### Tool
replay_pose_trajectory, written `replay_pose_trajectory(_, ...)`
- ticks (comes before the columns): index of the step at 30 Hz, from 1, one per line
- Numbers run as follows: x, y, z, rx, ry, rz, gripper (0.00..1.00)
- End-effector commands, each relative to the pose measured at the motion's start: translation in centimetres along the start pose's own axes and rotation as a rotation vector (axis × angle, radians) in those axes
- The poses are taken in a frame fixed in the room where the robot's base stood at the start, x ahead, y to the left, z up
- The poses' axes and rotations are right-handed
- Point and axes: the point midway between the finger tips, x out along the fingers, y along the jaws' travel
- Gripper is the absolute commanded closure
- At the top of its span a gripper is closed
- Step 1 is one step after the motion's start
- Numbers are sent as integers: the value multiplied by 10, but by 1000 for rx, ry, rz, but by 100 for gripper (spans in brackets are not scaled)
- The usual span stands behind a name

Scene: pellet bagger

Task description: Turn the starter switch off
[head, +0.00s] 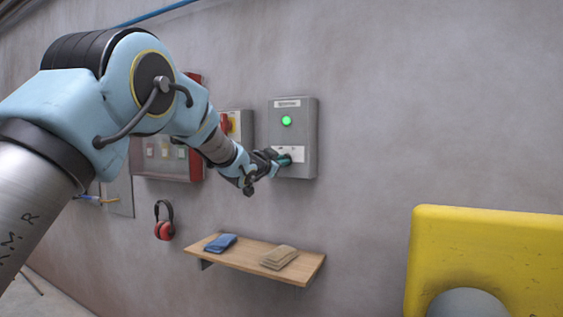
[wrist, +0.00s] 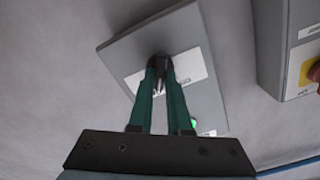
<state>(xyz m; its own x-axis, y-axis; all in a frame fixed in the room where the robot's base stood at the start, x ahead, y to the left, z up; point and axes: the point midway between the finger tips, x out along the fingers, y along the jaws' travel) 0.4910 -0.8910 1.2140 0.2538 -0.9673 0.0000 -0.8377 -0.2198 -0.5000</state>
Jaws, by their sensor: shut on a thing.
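The starter box (head: 307,137) is a grey wall box with a white label and a lit green lamp (head: 286,120). My gripper (head: 286,160) reaches its lower part from the left. In the wrist view the two green fingers of my gripper (wrist: 160,66) close on the small dark starter switch (wrist: 158,63), in front of a white plate (wrist: 190,68). The fingers hide most of the switch, so its position cannot be read. The green lamp also shows in the wrist view (wrist: 193,123), beside the right finger.
To the left are a grey box with a red and yellow switch (head: 226,123) and a panel with several buttons (head: 163,152). Red ear defenders (head: 164,229) hang below. A wooden shelf (head: 233,257) holds blue and tan cloth items. A yellow structure (head: 490,240) stands at right.

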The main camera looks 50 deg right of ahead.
Motion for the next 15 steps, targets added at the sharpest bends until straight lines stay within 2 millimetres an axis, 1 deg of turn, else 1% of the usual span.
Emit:
replay_pose_trajectory(8, 0, 0, 0, -17, 0, 1, 100)
replay_pose_trajectory(15, 0, -1, 1, -120, -1, 0, 100)
